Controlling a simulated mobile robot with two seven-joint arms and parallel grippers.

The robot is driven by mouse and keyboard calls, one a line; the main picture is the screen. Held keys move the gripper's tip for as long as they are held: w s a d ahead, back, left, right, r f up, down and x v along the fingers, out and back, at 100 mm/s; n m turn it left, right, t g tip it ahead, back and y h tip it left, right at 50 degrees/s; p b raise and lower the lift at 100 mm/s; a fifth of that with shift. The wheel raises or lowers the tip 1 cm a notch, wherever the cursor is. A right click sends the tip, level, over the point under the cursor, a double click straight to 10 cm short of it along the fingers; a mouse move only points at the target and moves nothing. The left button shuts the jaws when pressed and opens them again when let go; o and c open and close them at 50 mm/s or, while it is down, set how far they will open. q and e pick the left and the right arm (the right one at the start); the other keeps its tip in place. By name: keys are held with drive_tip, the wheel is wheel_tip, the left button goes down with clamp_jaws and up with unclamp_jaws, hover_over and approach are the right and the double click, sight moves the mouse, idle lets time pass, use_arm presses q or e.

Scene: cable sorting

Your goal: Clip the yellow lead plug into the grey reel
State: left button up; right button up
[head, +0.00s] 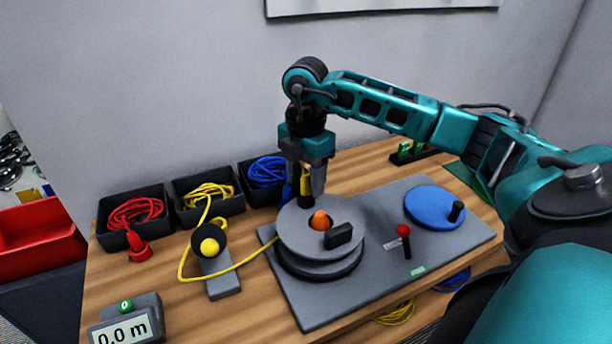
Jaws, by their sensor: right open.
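The grey reel (318,232) stands on the grey base plate, with an orange knob in its hub and a black block on its top. A yellow piece, apparently the yellow lead plug (304,184), is upright at the reel's back edge, with a black part below it. My right gripper (305,188) points down there, open, its fingers either side of the plug. The fingers partly hide the plug, and I cannot tell whether it is seated. The yellow lead (240,268) runs from its bin past a yellow-ball guide (209,247) to the reel's left side. My left gripper is out of view.
Black bins hold red (135,213), yellow (208,193) and blue (268,171) cables at the back. The base plate (377,285) carries a red-knobbed lever (404,232) and a blue crank disc (434,206). A meter (126,322) at front left reads 0.0 m.

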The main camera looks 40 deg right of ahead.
drive_tip(key=shift+r, duration=0.1)
use_arm(q)
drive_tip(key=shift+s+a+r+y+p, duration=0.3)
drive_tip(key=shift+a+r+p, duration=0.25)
drive_tip(key=shift+p, duration=0.55)
use_arm(e)
wheel_tip(320, 180, up, 13)
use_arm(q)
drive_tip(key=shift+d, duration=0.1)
